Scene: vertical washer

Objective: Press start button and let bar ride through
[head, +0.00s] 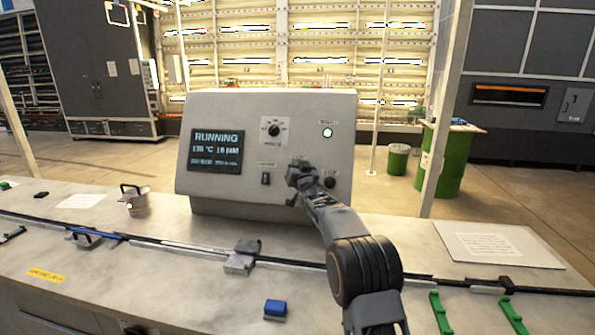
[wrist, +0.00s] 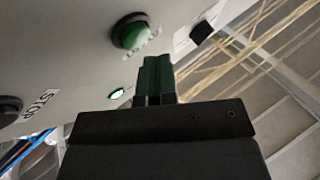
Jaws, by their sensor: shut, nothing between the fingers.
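The grey control box (head: 228,105) stands on the bench, and its screen (head: 214,151) reads "RUNNING". In the wrist view a round green button (wrist: 130,33) sits on the panel. Its label is too blurred to read. My gripper (head: 297,168) is shut and empty in front of the lower right of the panel. Its fingertips also show in the wrist view (wrist: 157,75), just below and right of the green button, seemingly apart from it. A blue strip (head: 108,235) lies along the rail at left; I cannot tell whether it is the bar.
A dark rail (head: 170,243) runs along the bench, with a metal block (head: 241,259) on it. A lit lamp (head: 327,132) and a dial (head: 274,130) are on the panel.

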